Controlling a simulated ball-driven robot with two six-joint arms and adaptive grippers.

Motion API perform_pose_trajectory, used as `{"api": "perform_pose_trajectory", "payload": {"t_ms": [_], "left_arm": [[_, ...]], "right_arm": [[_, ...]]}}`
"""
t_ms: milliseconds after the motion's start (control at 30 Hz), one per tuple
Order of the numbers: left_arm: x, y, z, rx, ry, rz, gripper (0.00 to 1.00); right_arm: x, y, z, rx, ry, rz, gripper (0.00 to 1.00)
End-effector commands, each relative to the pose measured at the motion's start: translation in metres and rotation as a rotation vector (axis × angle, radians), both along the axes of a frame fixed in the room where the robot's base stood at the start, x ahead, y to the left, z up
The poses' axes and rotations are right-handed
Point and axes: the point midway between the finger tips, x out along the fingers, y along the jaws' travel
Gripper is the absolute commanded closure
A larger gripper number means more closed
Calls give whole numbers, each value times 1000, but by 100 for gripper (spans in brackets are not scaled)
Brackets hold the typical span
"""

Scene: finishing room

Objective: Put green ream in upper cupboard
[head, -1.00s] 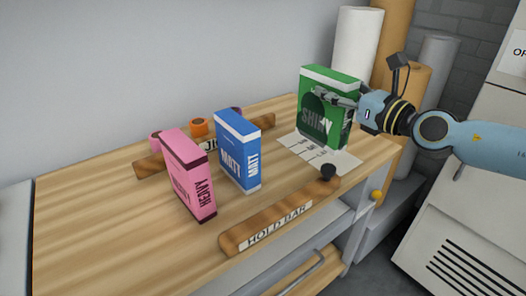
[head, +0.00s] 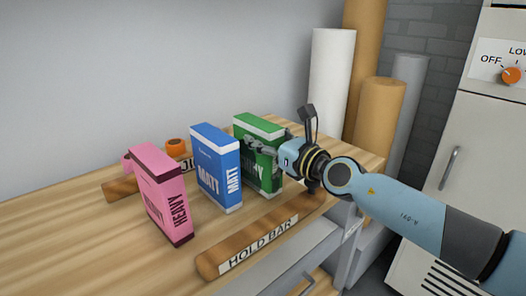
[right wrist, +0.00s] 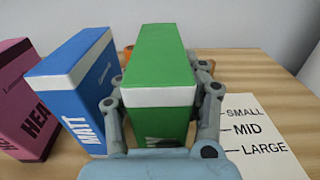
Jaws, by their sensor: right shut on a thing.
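The green ream (head: 243,141), a box with white bands, stands upright at the right end of the row, just right of the blue ream (head: 214,176). My right gripper (head: 263,148) is shut on it from the right. In the right wrist view the green ream (right wrist: 158,55) sits between the two fingers. Whether its base touches the bench is unclear. The pink ream (head: 160,196) stands further left. My left gripper is out of view. No upper cupboard can be made out for certain.
The wooden hold bar (head: 245,245) lies along the bench front. A size card (right wrist: 250,135) lies right of the green ream. Tall rolls (head: 332,85) stand behind the bench. A pale cabinet (head: 480,150) with a handle and an orange knob (head: 511,75) is at right.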

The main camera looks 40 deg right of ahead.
Motion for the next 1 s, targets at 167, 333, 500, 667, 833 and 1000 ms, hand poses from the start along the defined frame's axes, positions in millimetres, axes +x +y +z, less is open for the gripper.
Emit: {"api": "perform_pose_trajectory", "payload": {"t_ms": [167,333,500,667,833,1000], "left_arm": [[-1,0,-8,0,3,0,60],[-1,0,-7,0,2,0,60],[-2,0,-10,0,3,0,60],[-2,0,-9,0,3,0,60],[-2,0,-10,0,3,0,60],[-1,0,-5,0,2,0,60]], "right_arm": [[1,0,-5,-1,-7,0,100],[1,0,-4,0,-7,0,100],[0,0,-9,0,-1,0,51],[0,0,-9,0,-1,0,34],[0,0,-9,0,-1,0,34],[-4,-1,-6,-1,0,0,34]]}}
